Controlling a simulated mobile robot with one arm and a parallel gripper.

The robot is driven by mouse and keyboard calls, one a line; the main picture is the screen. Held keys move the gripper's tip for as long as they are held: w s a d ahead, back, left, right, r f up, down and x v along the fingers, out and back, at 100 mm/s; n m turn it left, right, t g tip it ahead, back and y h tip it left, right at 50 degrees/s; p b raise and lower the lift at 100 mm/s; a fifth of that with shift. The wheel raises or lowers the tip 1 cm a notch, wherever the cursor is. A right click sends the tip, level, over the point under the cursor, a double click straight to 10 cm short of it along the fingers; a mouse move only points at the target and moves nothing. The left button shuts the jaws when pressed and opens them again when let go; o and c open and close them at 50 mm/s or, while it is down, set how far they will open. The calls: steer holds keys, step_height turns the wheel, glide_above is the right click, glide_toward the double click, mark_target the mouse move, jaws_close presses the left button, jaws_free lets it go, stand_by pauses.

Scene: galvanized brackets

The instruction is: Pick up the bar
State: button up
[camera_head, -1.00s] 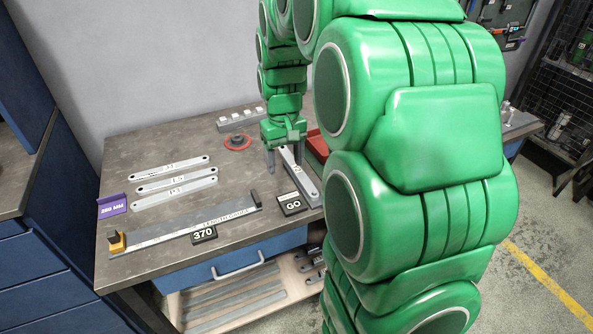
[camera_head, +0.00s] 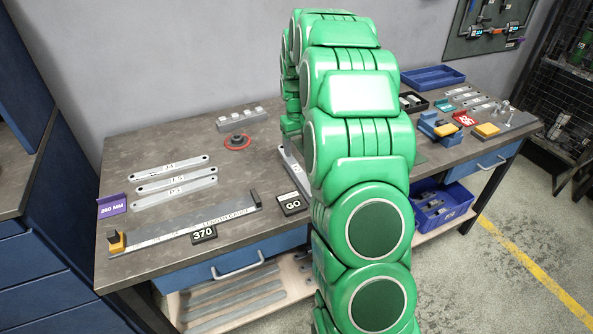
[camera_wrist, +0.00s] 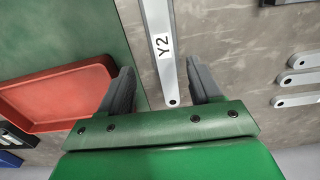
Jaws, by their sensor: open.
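A grey flat bar marked Y2 (camera_wrist: 162,45) lies on the worktop and runs between the fingers of my gripper (camera_wrist: 161,82) in the wrist view. Its near end with a hole shows between the fingers, with a gap on both sides. The gripper is open and holds nothing. In the head view, part of this bar (camera_head: 293,165) shows left of my arm, which hides the rest and most of the gripper. Three other bars (camera_head: 172,179) lie side by side at the left, near a purple 260 MM sign (camera_head: 112,206).
A length gauge (camera_head: 195,226) with 370 and GO (camera_head: 292,204) tags lies along the front. A red tray (camera_wrist: 60,100) is left of the gripper in the wrist view. A red-ringed round part (camera_head: 238,141) and a grey block (camera_head: 241,118) stand behind.

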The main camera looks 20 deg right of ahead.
mark_target(297, 168)
steer(key=shift+a+f, duration=0.15)
steer(key=shift+f, duration=1.8)
steer(key=shift+a+f, duration=0.1)
steer(key=shift+f, duration=1.8)
jaws_close()
